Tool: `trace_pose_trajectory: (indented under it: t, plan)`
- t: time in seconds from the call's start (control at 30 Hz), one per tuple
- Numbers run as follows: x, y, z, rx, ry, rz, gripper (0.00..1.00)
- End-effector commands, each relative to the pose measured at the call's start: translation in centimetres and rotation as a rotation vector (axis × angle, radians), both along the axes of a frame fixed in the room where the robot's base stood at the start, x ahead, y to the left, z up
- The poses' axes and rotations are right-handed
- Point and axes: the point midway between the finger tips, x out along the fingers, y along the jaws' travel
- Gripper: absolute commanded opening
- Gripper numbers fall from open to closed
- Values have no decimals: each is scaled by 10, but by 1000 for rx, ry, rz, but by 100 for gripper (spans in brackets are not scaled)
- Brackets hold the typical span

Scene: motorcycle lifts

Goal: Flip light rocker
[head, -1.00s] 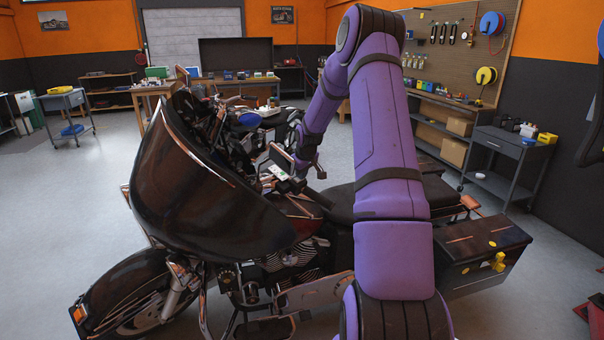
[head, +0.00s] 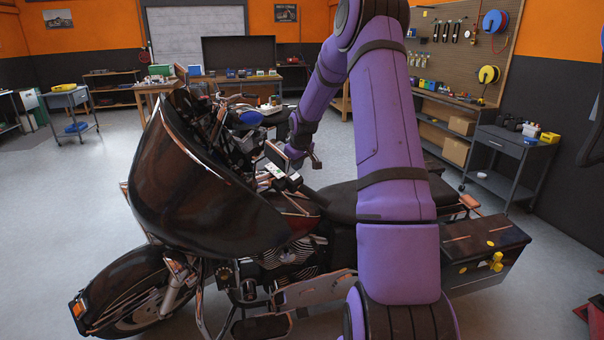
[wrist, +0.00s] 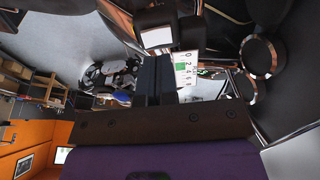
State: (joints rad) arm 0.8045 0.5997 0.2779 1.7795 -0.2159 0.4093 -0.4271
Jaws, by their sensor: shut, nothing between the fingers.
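A dark motorcycle (head: 190,180) stands in front of me, with its fairing to the left and its handlebar controls behind it. A small white panel with a green patch and dark markings (head: 274,171) sits by the near handlebar; it also shows in the wrist view (wrist: 186,68). A dark block with a pale face (wrist: 156,38) lies just beyond my fingertips there. I cannot tell which part is the light rocker. My gripper (wrist: 155,62) is shut and empty, its dark fingers beside the white panel; contact cannot be told.
The seat (head: 340,200) and a hard side case (head: 485,255) extend to the right. Round chrome-rimmed parts (wrist: 258,57) lie close on the right in the wrist view. A workbench (head: 240,80) and a grey cart (head: 505,160) stand farther back.

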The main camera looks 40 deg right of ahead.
Motion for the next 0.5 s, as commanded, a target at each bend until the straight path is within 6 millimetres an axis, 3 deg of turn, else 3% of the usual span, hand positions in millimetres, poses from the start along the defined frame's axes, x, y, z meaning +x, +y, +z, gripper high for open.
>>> trace_pose_trajectory:
  t: [0.2, 0.5]
  plan:
    - [-18, 4, 46, -4, -4, -5, 0]
    - [-32, 10, 83, -4, -3, -6, 0]
